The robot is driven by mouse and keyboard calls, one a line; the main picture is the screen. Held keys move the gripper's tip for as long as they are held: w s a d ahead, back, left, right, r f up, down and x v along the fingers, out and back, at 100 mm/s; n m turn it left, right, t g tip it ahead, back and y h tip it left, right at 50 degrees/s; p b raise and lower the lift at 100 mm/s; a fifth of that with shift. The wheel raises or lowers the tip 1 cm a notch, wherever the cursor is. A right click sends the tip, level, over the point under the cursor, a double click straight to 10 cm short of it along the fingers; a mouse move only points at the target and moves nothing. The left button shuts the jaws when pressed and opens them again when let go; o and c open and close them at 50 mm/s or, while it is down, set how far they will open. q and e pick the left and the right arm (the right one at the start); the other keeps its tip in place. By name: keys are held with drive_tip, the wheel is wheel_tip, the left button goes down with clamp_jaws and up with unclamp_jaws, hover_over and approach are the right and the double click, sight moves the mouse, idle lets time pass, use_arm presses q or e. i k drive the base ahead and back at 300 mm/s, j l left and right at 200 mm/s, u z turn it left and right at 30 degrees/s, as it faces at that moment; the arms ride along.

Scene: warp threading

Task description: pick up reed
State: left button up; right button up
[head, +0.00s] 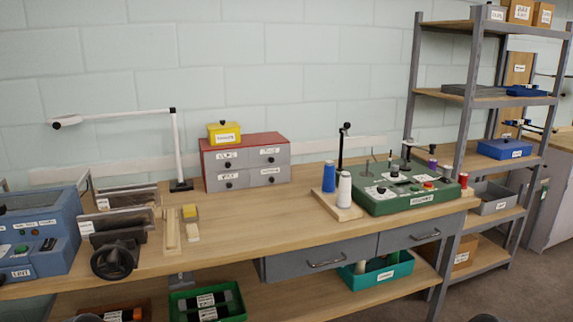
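I cannot single out the reed with certainty. A narrow pale wooden piece (171,232) lies on the workbench (270,235) at the left and may be it.
A black handwheel (114,260) stands at the bench's front left. A white lamp (178,150), a red-topped drawer cabinet (245,162), thread spools (344,189) and a green machine (412,190) occupy the bench. A shelf rack (461,110) stands right. The bench's middle front is clear.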

sight(86, 224)
drive_tip(key=i+j+u, duration=0.3)
drive_tip(key=j, duration=0.4)
drive_tip(key=i+j+u, duration=0.35)
drive_tip(key=i+j, duration=0.25)
drive_tip(key=u, duration=1.85)
drive_tip(key=k+l, duration=1.2)
